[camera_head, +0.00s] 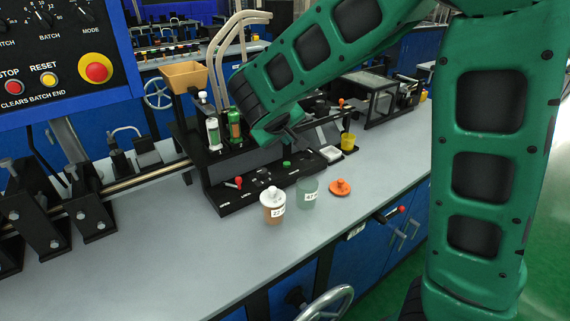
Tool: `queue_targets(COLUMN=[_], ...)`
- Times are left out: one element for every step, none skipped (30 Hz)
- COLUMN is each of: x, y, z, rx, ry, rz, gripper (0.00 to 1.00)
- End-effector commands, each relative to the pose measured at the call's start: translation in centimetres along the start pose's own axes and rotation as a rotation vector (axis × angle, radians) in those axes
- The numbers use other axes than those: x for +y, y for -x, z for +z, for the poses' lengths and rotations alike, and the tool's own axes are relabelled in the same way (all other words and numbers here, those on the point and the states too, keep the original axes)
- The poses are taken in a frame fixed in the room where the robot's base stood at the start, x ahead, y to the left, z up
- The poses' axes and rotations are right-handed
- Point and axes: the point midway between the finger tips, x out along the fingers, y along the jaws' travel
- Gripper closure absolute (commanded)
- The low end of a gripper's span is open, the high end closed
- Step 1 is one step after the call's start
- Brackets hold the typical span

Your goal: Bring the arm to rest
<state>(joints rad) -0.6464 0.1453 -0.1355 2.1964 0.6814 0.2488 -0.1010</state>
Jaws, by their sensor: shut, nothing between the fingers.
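My green arm reaches in from the upper right and bends down over the bench (330,228). My gripper (287,128) is a small dark shape at its end, above the black fixture (265,192); it is shut and empty. The fingertips are small and partly lost against the dark fixture. A brown jar with a white lid (272,203) and a green translucent cup (307,193), both labelled, stand on the bench in front of the fixture. An orange knobbed lid (340,187) lies to their right.
A control panel (60,50) with red and yellow buttons hangs at the upper left. Green and white vials (234,125) stand close to my arm. The bench's front is clear.

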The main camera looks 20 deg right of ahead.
Motion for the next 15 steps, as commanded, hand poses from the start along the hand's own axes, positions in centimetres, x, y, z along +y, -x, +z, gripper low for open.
queue_targets(x=[0.0,0.0,0.0,0.0,0.1,0.5,0.9,1.4,2.4,3.3,4.2,5.6,6.7,7.7,9.0], y=[0.0,0.0,0.0,0.0,0.0,-0.1,-0.1,-0.1,-0.2,-0.2,-0.2,-0.1,0.1,0.3,0.7], z=[0.0,0.0,0.0,0.0,0.1,0.4,0.7,1.2,2.2,3.1,4.1,5.8,7.2,8.6,10.7], rx=[0.000,0.000,0.000,-0.001,-0.003,-0.010,-0.019,-0.032,-0.054,-0.077,-0.101,-0.139,-0.170,-0.203,-0.246], ry=[0.000,0.000,0.000,-0.001,-0.003,-0.009,-0.017,-0.029,-0.048,-0.068,-0.090,-0.124,-0.152,-0.181,-0.219], rz=[0.000,0.000,0.000,0.000,0.000,0.000,-0.001,-0.003,-0.006,-0.009,-0.013,-0.021,-0.028,-0.036,-0.048], gripper=[1.00,1.00,1.00,1.00,1.00,1.00,1.00,1.00,1.00,1.00,1.00,1.00,1.00,1.00,1.00])
